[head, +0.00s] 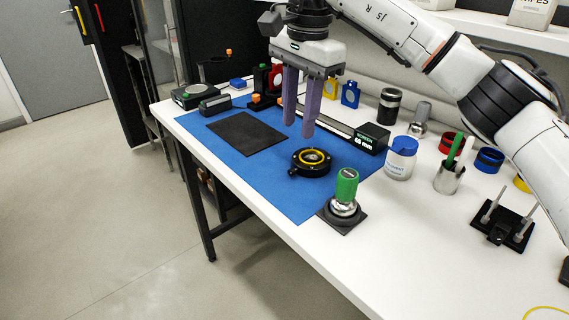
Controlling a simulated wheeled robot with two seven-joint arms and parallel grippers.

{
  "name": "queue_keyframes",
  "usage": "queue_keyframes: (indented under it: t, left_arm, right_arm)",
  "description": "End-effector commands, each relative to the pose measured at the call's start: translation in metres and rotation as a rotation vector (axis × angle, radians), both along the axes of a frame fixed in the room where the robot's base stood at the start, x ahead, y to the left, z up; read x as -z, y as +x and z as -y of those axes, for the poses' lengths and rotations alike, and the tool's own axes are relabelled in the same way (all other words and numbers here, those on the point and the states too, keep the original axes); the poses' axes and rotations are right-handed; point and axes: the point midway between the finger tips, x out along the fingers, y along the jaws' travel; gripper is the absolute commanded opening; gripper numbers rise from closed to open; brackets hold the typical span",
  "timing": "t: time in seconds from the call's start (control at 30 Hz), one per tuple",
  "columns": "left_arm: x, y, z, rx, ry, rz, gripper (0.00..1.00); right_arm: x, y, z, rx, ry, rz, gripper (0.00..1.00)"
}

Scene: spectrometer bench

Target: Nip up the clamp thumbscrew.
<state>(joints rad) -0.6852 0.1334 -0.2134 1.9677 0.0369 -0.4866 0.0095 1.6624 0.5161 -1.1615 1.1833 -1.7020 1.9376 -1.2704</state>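I cannot tell for certain which part is the clamp thumbscrew. A small orange knob (255,98) shows on a dark carrier at the rail's left end, and another orange knob (229,51) tops a thin stand farther back. My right gripper (299,127) points down over the blue mat, its two purple fingers apart with nothing between them. It is right of the orange knobs and in front of the rail (335,125), hiding part of it. A box with a display reading about 65 mm (369,138) sits at the rail's right end. My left gripper is not in view.
On the blue mat (300,200) lie a black pad (247,133) and a black ring mount with a yellow ring (311,161). A green-handled tool (345,193) stands at the front edge. A white jar (401,158), a cup of tools (449,177) and a black pin stand (502,227) are to the right.

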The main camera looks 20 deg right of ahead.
Motion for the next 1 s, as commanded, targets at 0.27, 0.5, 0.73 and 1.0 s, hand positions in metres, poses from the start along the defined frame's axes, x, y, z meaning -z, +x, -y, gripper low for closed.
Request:
queue_keyframes:
  t: [0.27, 0.5, 0.73, 1.0]
  left_arm:
    - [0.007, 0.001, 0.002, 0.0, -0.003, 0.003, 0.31]
    - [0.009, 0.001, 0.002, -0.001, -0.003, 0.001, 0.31]
    - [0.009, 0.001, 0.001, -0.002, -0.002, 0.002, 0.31]
    - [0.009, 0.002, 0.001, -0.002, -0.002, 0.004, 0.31]
  right_arm:
    - [0.029, 0.001, 0.0, 0.0, 0.0, -0.003, 0.32]
    - [0.074, 0.004, -0.002, 0.0, 0.001, -0.004, 0.32]
    - [0.105, 0.007, -0.003, 0.0, 0.0, -0.003, 0.32]
    - [0.113, 0.008, -0.003, 0.0, 0.0, 0.0, 0.32]
